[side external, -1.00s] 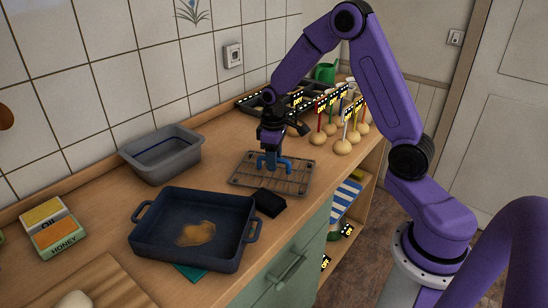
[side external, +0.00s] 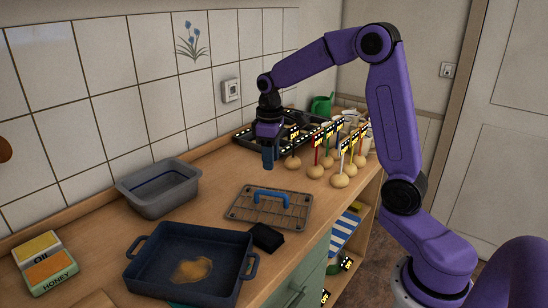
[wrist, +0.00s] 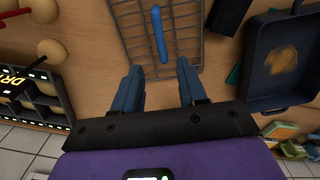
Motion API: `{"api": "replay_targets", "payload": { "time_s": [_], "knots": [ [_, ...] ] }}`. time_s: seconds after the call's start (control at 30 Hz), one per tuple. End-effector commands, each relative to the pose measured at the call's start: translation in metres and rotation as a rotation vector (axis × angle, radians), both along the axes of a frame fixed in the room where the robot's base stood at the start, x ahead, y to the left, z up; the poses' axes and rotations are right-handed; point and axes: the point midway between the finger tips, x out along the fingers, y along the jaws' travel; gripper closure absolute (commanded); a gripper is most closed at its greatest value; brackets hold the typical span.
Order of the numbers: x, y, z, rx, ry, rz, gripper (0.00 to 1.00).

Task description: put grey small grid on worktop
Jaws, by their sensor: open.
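The grey small grid (side external: 290,211) is a wire rack with a blue handle (side external: 271,197). It lies flat on the wooden worktop (side external: 205,212), behind the blue roasting pan. In the wrist view the grid (wrist: 187,38) is at the top centre, with its blue handle running lengthwise. My gripper (side external: 268,160) is open and empty. It hangs above the worktop, beyond the grid and apart from it, near the dark tray. In the wrist view the two blue fingers (wrist: 158,88) are spread, with bare wood between them.
A blue roasting pan (side external: 148,283) with a brown stain stands in front, a black block (side external: 267,237) beside it. A grey tin (side external: 158,205) stands by the wall. Several round balls with labelled sticks (side external: 340,181) and a dark compartment tray (side external: 243,140) are at the back.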

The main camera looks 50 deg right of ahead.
Motion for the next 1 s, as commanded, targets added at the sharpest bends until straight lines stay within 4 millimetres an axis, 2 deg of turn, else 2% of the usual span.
{"api": "replay_targets", "payload": {
  "time_s": [0.17, 0.27, 0.37, 0.5, 0.7, 0.83, 1.0],
  "knots": [
    [-0.001, 0.002, 0.004, 0.001, 0.0, 0.005, 0.58],
    [-0.009, 0.015, 0.005, 0.001, -0.001, 0.033, 0.58],
    [-0.025, 0.038, 0.007, 0.004, -0.005, 0.087, 0.58],
    [-0.062, 0.076, 0.009, 0.009, -0.007, 0.187, 0.58],
    [-0.124, 0.114, 0.008, 0.016, -0.01, 0.33, 0.58],
    [-0.168, 0.129, 0.005, 0.023, -0.011, 0.424, 0.58],
    [-0.225, 0.136, 0.0, 0.03, -0.011, 0.545, 0.58]
  ]
}}
